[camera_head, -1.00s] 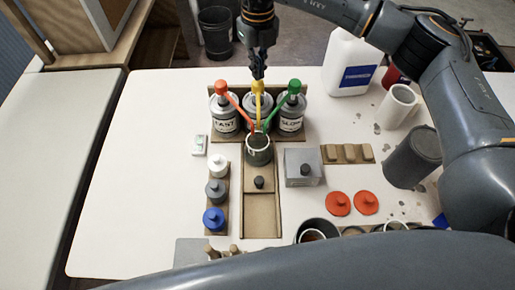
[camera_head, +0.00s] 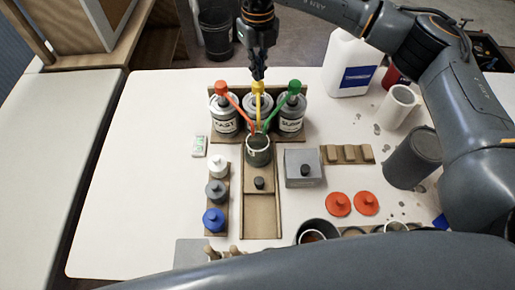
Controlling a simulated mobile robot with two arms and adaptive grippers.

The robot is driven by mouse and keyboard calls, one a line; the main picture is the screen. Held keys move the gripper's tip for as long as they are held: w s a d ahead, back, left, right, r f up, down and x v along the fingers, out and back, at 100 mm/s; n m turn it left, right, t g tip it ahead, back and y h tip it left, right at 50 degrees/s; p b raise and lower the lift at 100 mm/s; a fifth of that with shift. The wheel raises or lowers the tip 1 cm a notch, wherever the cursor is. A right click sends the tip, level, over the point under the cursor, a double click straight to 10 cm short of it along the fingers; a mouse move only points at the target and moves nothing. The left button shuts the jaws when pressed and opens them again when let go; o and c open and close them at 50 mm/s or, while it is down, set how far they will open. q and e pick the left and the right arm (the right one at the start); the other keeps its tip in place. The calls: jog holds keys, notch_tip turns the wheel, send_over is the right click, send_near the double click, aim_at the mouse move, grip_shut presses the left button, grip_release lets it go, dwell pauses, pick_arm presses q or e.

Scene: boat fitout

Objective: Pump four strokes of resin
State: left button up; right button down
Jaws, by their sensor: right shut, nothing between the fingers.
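Three pump cans stand in a wooden rack at the back of the table. The left can (camera_head: 226,119) reads FAST and has a red pump head (camera_head: 221,88). The middle can (camera_head: 249,106) has a yellow pump head (camera_head: 258,88). The right can (camera_head: 291,121) reads SLOW and has a green pump head (camera_head: 294,87). The three spouts converge over a grey pot (camera_head: 258,151) on a wooden track. My right gripper (camera_head: 258,76) is shut and points down at the yellow head, at or just above its top; contact is unclear. My left gripper is not in view.
White, grey and blue capped jars stand left of the track (camera_head: 262,222). A grey box (camera_head: 303,168), two red lids (camera_head: 338,204) and a dark cylinder (camera_head: 411,158) are to the right. A white jug (camera_head: 352,62) stands at the back right. The table's left part is clear.

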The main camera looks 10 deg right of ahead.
aim_at(258, 83)
jog(key=shift+f, duration=0.15)
jog(key=shift+f+b, duration=1.55)
jog(key=shift+f, duration=0.55)
jog(key=shift+r, duration=0.1)
jog(key=shift+r+p, duration=1.15)
jog(key=shift+r, duration=1)
jog(key=shift+f, duration=0.15)
